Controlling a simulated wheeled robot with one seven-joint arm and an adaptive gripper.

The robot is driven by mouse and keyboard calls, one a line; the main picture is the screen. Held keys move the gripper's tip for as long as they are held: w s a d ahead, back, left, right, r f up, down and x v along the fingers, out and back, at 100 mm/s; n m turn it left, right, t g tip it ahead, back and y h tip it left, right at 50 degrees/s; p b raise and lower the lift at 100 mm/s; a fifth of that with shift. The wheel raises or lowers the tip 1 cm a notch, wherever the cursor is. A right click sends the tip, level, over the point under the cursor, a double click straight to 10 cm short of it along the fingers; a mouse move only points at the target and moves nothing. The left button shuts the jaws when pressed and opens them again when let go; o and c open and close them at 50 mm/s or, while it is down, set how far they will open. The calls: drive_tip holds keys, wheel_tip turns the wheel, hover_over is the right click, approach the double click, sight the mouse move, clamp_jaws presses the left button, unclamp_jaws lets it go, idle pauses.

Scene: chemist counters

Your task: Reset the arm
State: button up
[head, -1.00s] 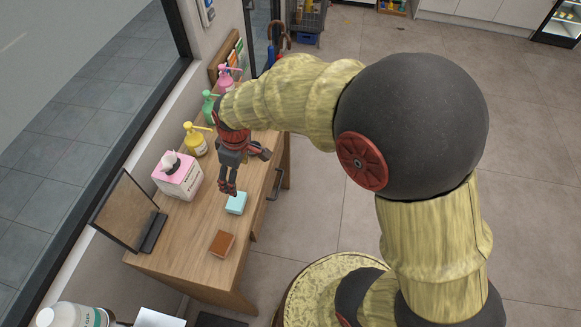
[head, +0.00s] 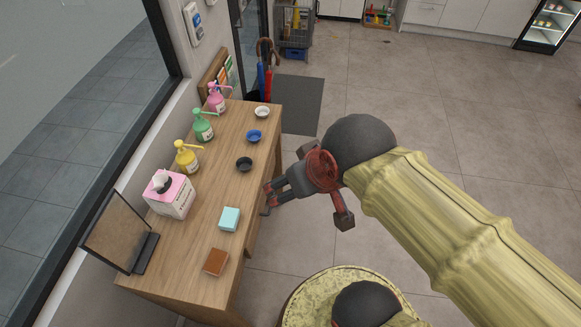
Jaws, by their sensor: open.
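My gripper (head: 270,194) is in the head view, just off the right edge of the wooden counter (head: 190,262). Its fingers point left toward the counter. It is open, and I see nothing between the fingers. My arm comes in from the lower right, folded back over the floor and clear of the counter.
On the counter stand pink (head: 216,98), green (head: 203,126) and yellow (head: 187,157) pump bottles, white (head: 262,112), blue (head: 254,136) and black (head: 244,164) bowls, a tissue box (head: 170,196), a teal block (head: 229,219), a brown block (head: 215,262) and a dark-framed panel (head: 117,228). Floor at right is open.

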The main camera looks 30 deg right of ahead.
wheel_tip(320, 180, down, 12)
drive_tip(key=b, duration=1.1)
drive_tip(key=shift+r, duration=0.25)
